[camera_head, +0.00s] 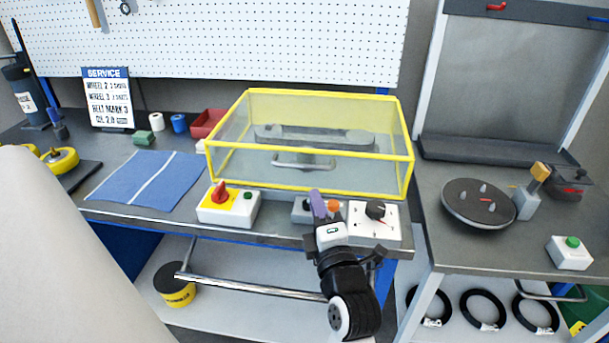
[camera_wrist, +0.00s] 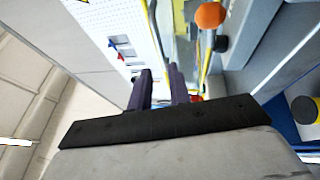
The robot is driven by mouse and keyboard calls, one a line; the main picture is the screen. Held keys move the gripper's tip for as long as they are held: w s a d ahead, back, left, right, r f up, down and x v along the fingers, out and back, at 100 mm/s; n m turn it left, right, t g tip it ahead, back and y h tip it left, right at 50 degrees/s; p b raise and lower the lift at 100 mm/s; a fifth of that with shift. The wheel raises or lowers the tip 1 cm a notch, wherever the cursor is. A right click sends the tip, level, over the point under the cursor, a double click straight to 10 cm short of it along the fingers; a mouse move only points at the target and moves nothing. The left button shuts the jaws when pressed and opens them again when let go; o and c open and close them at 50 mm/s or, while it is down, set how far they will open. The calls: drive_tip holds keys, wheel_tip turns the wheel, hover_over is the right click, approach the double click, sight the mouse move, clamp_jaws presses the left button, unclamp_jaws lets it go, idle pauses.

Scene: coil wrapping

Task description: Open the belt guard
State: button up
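The belt guard (camera_head: 228,158) is a clear box with yellow edges on the workbench, in the middle of the head view. It is closed down over a grey belt unit (camera_head: 314,137). A grey bar handle (camera_head: 303,164) is on its front face. My gripper (camera_head: 318,203) is in front of the guard, below and slightly right of the handle and apart from it. In the wrist view, its two purple fingers (camera_wrist: 160,78) stand apart with nothing seen between them, so it is open and empty. The handle cannot be clearly made out in the wrist view.
A control box with a red knob (camera_head: 220,194) is left of my gripper; a white dial box (camera_head: 376,218) is right. An orange knob (camera_head: 333,206) is close by, also in the wrist view (camera_wrist: 210,15). A blue cloth (camera_head: 145,179) lies left. A rail (camera_head: 250,287) runs below.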

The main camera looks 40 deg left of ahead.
sight(304, 168)
drive_tip(key=b+x, duration=0.1)
drive_tip(key=x, duration=0.9)
drive_tip(key=shift+s+r+b, duration=0.1)
drive_tip(key=shift+r+b, duration=0.05)
drive_tip(key=shift+b, duration=0.15)
drive_tip(key=shift+w+a, duration=0.35)
drive_tip(key=shift+a, duration=0.05)
clamp_jaws()
